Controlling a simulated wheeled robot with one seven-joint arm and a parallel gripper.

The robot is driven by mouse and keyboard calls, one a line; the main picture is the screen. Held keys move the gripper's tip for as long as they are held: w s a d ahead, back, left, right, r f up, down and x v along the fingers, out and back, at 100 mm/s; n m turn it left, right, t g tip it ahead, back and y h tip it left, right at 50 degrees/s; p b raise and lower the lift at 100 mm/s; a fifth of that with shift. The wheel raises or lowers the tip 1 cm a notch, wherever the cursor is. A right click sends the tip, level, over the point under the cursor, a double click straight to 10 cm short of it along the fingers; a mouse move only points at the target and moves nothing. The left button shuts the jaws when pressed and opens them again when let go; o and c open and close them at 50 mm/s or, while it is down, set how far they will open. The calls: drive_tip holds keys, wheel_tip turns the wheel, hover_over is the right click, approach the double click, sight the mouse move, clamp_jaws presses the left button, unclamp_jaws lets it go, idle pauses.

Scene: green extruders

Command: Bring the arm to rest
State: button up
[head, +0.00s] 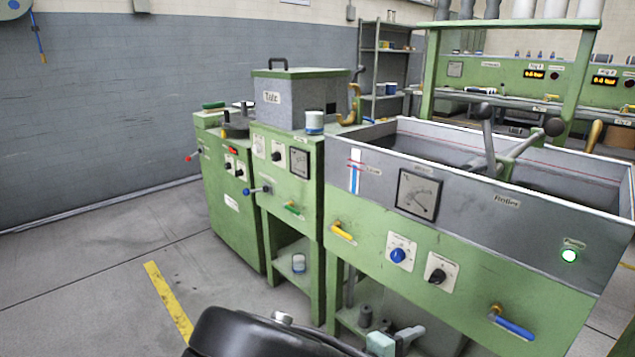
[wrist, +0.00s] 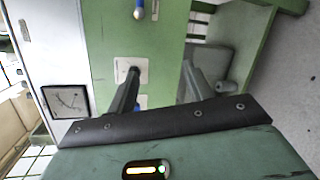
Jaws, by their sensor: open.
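My gripper (wrist: 158,75) shows in the wrist view with its two grey fingers spread apart and nothing between them. Its green body and black bar fill the lower part of that view. My black arm reaches in from the bottom of the head view. In the wrist view the machine's green front panel (wrist: 110,40) lies beyond the fingers; I cannot tell the exact distance.
The basin machine's front has a blue knob (head: 397,255), a black knob (head: 437,275), a yellow lever (head: 342,232) and a blue lever (head: 512,326). Two more green machines, one with a grey hopper (head: 300,100), stand to the left. Bare floor (head: 90,270) lies at the left.

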drive_tip(key=s+a+r+m+g+y, duration=0.1)
drive_tip(key=s+r+g+y, duration=0.15)
drive_tip(key=s+g, duration=0.2)
drive_tip(key=s+a+r+m+g+y, duration=0.1)
drive_tip(key=s+r+m+g+y, duration=0.1)
drive_tip(key=s+g+y, duration=0.3)
drive_tip(key=s+a+r+t+y, duration=0.1)
drive_tip(key=s+a+r+y, duration=0.15)
drive_tip(key=s+r, duration=0.4)
drive_tip(key=s+a+r+t+y, duration=0.1)
drive_tip(key=s+r+y, duration=0.3)
drive_tip(key=r, duration=0.6)
wheel_tip(320, 180, up, 19)
drive_tip(key=p, duration=1.8)
drive_tip(key=shift+s+f+n, duration=0.15)
drive_tip(key=shift+s+n, duration=0.05)
drive_tip(key=shift+n, duration=0.1)
drive_tip(key=shift+a, duration=0.1)
